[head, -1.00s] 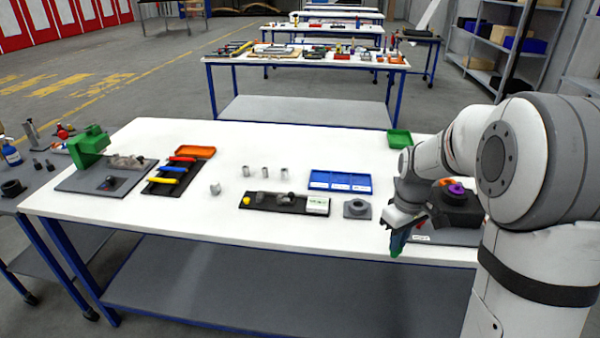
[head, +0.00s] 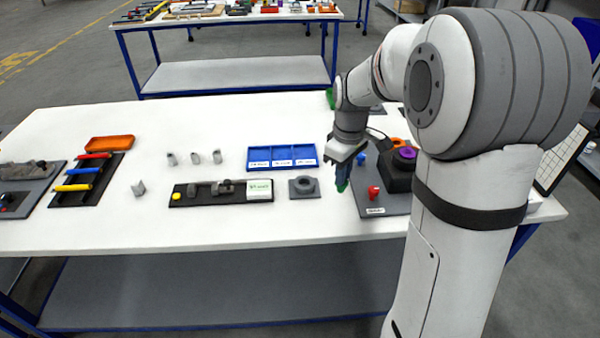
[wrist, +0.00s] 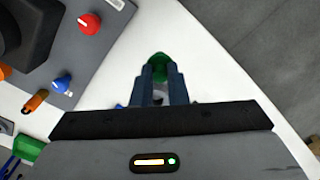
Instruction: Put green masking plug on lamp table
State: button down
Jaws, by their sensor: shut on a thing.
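My gripper (head: 343,176) is shut on the green masking plug (head: 342,186), pointing down near the right part of the white table (head: 250,225). In the wrist view the green plug (wrist: 159,63) shows between the two dark blue fingertips (wrist: 160,78), with the white tabletop (wrist: 205,50) behind it. The fingers hide part of the plug. I cannot tell from the frames which table is the lamp table.
A grey board (head: 382,207) with a red knob (head: 374,192), a blue knob (head: 361,158) and a black block with a purple ring (head: 405,153) lies right of my gripper. A grey ring block (head: 303,187) and blue tray (head: 282,157) stand left. The front tabletop strip is clear.

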notch_tip(320, 180, down, 10)
jog(key=shift+r, duration=0.1)
dwell(0.4)
jog(key=shift+f, duration=0.25)
jog(key=c, duration=1.4)
grip_release()
jog(key=shift+r, duration=0.1)
jog(key=shift+c, duration=0.2)
